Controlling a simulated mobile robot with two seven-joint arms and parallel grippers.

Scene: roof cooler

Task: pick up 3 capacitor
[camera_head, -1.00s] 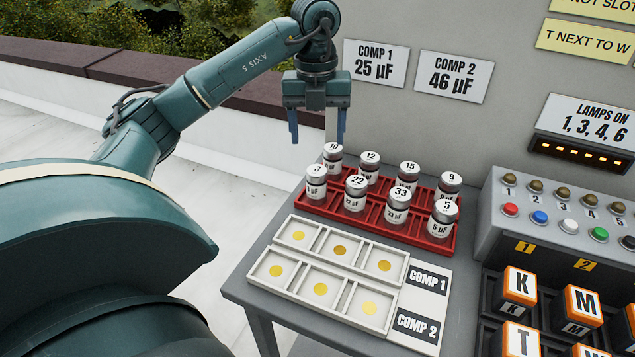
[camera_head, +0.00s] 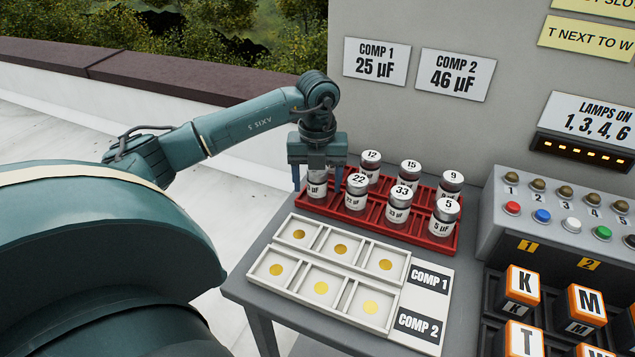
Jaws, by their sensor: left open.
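The 3 capacitor (camera_head: 316,190) stands upright in the front left cell of the red tray (camera_head: 385,232). Its top is hidden behind my left gripper. My left gripper (camera_head: 317,187) is open and points down, with its two fingers on either side of the 3 capacitor. I cannot tell whether the fingers touch it. The 10 capacitor behind it is hidden by the gripper. The 22 capacitor (camera_head: 356,193) stands close to the right finger. My right gripper is not in view.
Other capacitors stand in the red tray, among them 33 (camera_head: 399,206) and 5 (camera_head: 444,219). A white tray (camera_head: 330,262) with empty yellow-dotted cells lies in front. A button box (camera_head: 560,215) and lettered blocks (camera_head: 522,285) are at right.

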